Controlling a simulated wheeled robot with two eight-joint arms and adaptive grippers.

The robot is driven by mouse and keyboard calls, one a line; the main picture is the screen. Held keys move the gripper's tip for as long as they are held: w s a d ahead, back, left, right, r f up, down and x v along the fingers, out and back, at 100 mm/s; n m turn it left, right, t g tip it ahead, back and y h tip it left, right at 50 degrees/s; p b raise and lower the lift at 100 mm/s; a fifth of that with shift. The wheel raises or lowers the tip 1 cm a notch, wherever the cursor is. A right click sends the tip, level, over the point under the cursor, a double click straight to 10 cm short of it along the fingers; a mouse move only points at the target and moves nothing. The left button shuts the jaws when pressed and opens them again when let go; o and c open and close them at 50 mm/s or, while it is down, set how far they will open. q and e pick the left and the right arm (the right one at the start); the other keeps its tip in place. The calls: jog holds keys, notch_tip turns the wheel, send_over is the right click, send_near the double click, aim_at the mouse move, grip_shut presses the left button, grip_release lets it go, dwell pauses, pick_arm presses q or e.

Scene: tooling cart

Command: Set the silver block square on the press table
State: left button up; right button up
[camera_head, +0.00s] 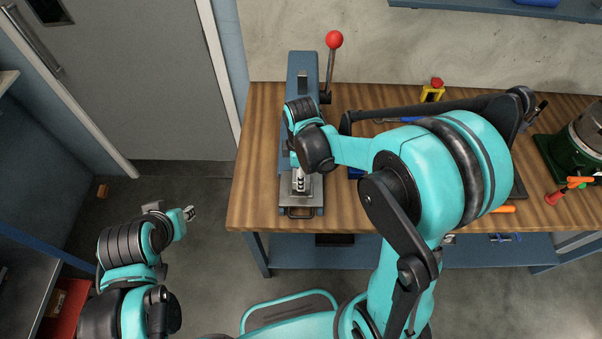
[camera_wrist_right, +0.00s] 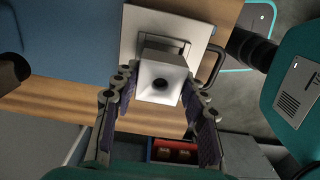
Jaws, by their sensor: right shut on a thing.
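The silver block (camera_wrist_right: 160,82), with a dark round hole in its near face, sits between the fingers of my right gripper (camera_wrist_right: 161,80) in the right wrist view. My right gripper is shut on it. Behind the block in that view is the pale square plate of the press table (camera_wrist_right: 139,22); I cannot tell whether they touch. In the head view the press table (camera_head: 313,192) is at the front of the blue press (camera_head: 299,68). My right gripper (camera_head: 300,183) is over it, and my wrist hides part of the press. My left gripper (camera_head: 190,213) is off the bench at left, its jaws too small to judge.
A lever with a red knob (camera_head: 334,39) rises at the press's right side. The wooden bench (camera_head: 258,130) is clear left of the press.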

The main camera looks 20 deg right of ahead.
jog(key=shift+f, duration=0.55)
jog(key=shift+f+b, duration=1)
jog(key=shift+b, duration=0.35)
dwell(2.3)
jog(key=o, duration=1.8)
jog(key=shift+r, duration=0.15)
jog(key=shift+r+p, duration=2.25)
jog(key=shift+r, duration=0.65)
